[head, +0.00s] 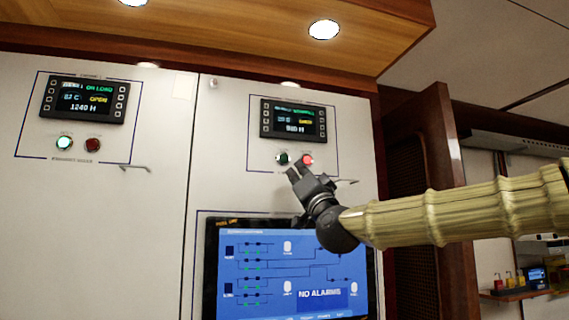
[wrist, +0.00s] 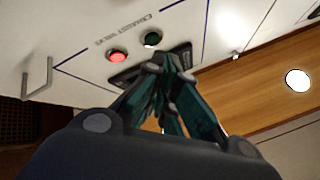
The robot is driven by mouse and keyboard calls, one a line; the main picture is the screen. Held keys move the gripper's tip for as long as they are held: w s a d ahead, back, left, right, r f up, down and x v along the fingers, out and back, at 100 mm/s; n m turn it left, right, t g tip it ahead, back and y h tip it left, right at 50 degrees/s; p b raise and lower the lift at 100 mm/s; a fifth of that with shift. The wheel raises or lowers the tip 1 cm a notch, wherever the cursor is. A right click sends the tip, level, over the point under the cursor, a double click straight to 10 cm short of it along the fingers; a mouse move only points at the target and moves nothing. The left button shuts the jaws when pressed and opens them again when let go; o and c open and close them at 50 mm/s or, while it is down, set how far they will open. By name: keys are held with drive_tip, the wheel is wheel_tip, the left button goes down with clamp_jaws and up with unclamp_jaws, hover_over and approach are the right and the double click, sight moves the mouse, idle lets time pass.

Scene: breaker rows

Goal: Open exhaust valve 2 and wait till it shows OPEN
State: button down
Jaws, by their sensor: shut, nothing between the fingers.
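The right-hand control panel has a dark display (head: 293,120) with a short yellow word too small to read surely. Below it are a dark green button (head: 283,158) and a red button (head: 308,159) that glows. In the wrist view the red button (wrist: 117,56) is lit and the green button (wrist: 152,39) is dark, beside lettering that reads exhaust valve. My gripper (head: 296,174) is shut and empty, its fingertips just below the two buttons in the head view. In the wrist view the fingertips (wrist: 166,66) overlap the display's edge; I cannot tell whether they touch anything.
The left panel's display (head: 84,100) shows OPEN in yellow, with a lit green button (head: 64,143) and a dark red button (head: 93,145) below. A blue screen (head: 300,270) reading NO ALARMS is under my gripper. Door handles (head: 135,168) stick out, and a wooden overhang (head: 250,40) is above.

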sight(284, 158)
wheel_tip(284, 158, up, 6)
drive_tip(key=s+d+t, duration=0.1)
drive_tip(key=s, duration=0.1)
drive_tip(key=shift+s+d+r, duration=0.25)
drive_tip(key=shift+s+d, duration=0.05)
drive_tip(key=shift+s, duration=0.05)
drive_tip(key=shift+w, duration=0.15)
drive_tip(key=shift+w+a+p, duration=0.45)
drive_tip(key=shift+w+p, duration=0.25)
drive_tip(key=shift+w, duration=0.65)
drive_tip(key=shift+w+a+p, duration=0.45)
drive_tip(key=shift+w+p, duration=0.25)
drive_tip(key=shift+w, duration=0.65)
drive_tip(key=shift+w+a+p, duration=0.45)
drive_tip(key=shift+w+p, duration=0.25)
drive_tip(key=shift+w, duration=0.65)
drive_tip(key=shift+w, duration=0.15)
drive_tip(key=shift+w+a, duration=0.2)
drive_tip(key=shift+w, duration=0.1)
